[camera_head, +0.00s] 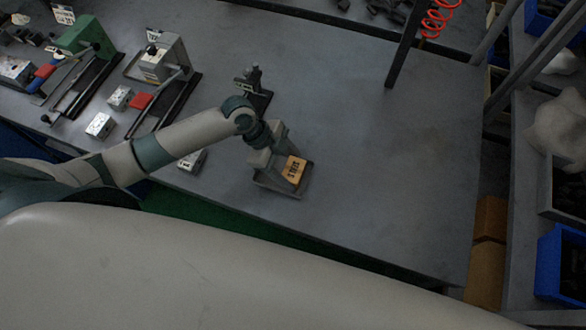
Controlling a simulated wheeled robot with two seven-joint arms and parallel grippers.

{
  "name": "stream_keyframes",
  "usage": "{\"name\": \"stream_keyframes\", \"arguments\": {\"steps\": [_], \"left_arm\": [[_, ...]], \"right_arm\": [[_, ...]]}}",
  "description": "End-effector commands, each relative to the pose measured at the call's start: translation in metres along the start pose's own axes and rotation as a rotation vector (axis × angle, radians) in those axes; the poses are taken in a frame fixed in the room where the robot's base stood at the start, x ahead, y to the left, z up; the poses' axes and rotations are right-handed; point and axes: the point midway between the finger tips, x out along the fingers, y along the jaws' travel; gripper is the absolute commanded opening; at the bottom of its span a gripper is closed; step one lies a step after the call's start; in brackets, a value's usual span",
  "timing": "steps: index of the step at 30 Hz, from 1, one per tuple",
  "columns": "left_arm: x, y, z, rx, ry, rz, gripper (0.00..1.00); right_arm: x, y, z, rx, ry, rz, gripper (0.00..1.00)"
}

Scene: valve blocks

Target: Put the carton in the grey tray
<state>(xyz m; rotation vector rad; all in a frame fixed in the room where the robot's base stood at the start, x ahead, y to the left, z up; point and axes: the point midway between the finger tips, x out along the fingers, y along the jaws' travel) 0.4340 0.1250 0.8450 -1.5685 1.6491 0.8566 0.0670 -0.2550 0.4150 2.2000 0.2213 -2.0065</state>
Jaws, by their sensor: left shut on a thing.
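The carton (295,172) is a small orange box with dark lettering on its face, near the middle of the bench. The grey tray (284,193) is a shallow grey container directly under and around it. My left gripper (277,163) reaches in from the left, pointing down at the tray, and is shut on the carton's left side. The carton lies within the tray's outline; I cannot tell whether it touches the tray's floor. The gripper hides part of the tray and of the carton. My right gripper is not in view.
A small black stand (254,88) is behind the tray. Metal blocks (101,125) and a grey vise-like fixture (164,58) are at the left, beside a green one (84,38). The bench (390,170) is clear right of the tray. A dark post (403,45) rises at the back.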

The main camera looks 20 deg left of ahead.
Motion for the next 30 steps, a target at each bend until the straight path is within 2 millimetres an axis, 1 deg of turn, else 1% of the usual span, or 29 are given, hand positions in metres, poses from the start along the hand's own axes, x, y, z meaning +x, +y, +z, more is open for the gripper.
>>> {"name": "stream_keyframes", "arguments": {"steps": [1,2,11,14,17,20,23,30], "left_arm": [[0.001,0.0,0.001,0.0,0.0,0.0,0.63],[0.0,0.0,0.0,0.0,0.0,0.0,0.66],[0.0,0.0,0.0,0.0,0.0,0.0,0.66],[-0.003,0.0,-0.002,0.0,0.0,0.0,0.66],[-0.007,-0.001,0.0,0.001,-0.001,-0.001,0.66],[-0.017,-0.002,0.001,0.003,-0.002,-0.003,0.66],[-0.032,-0.001,0.001,0.003,-0.003,-0.003,0.66],[-0.074,-0.001,0.001,0.002,-0.002,-0.003,0.66]], "right_arm": [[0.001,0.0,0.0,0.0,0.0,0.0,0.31],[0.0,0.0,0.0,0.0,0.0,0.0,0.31],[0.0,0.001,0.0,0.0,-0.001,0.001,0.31],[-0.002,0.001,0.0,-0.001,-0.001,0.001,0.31],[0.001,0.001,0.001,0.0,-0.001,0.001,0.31],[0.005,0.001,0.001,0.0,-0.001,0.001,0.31],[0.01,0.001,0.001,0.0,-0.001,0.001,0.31],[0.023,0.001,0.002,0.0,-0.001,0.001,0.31]]}}
